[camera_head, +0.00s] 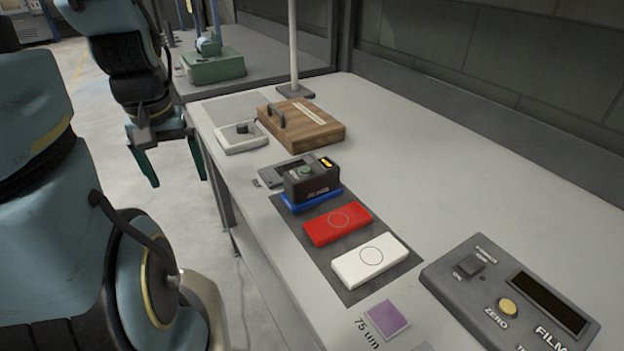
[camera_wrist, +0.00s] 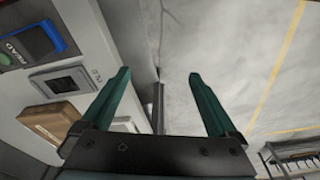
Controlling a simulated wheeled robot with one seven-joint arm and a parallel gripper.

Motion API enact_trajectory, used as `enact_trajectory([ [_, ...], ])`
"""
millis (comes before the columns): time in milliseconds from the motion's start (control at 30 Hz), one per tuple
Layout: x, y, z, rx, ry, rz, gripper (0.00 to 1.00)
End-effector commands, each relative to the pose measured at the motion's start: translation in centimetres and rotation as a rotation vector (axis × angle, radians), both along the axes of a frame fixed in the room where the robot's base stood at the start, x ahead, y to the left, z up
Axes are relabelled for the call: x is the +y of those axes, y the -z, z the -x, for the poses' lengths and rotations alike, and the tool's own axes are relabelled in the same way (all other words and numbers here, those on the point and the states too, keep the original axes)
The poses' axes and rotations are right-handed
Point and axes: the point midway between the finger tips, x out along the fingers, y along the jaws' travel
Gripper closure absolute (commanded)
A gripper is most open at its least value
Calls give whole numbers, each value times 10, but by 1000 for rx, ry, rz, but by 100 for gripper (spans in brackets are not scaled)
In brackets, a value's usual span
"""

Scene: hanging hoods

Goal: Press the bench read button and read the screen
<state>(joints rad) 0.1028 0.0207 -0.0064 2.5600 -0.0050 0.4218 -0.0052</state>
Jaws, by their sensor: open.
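A black bench unit (camera_head: 312,187) with a round green button (camera_head: 305,170) on top stands on a blue base (camera_head: 318,202). A blue and black unit lettered READ (camera_wrist: 38,40) shows at the wrist view's upper left, with part of a green button (camera_wrist: 5,58). A grey console (camera_head: 455,280) lettered FILM sits at the right, partly cut off; its screen (camera_head: 548,302) is dark with no readable digits. My gripper (camera_head: 175,178) is open and empty, beyond the bench's left edge over the floor. Its two green fingers (camera_wrist: 160,76) point apart from everything.
Red (camera_head: 337,223) and white (camera_head: 371,260) blocks lie on a dark mat. A purple square (camera_head: 387,319), a wooden case (camera_head: 302,126) with a handle and a white pad (camera_head: 240,138) are also on the bench. A thin post (camera_head: 294,45) stands behind.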

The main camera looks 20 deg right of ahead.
Motion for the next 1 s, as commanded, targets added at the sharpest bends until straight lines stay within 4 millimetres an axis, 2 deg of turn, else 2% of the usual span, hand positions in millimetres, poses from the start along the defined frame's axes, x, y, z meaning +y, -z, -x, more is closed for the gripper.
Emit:
enact_trajectory([
  [67,0,0,0,0,0,0,14],
  [800,0,0,0,0,0,0,98],
  [833,0,0,0,0,0,0,100],
  [1000,0,0,0,0,0,0,100],
])
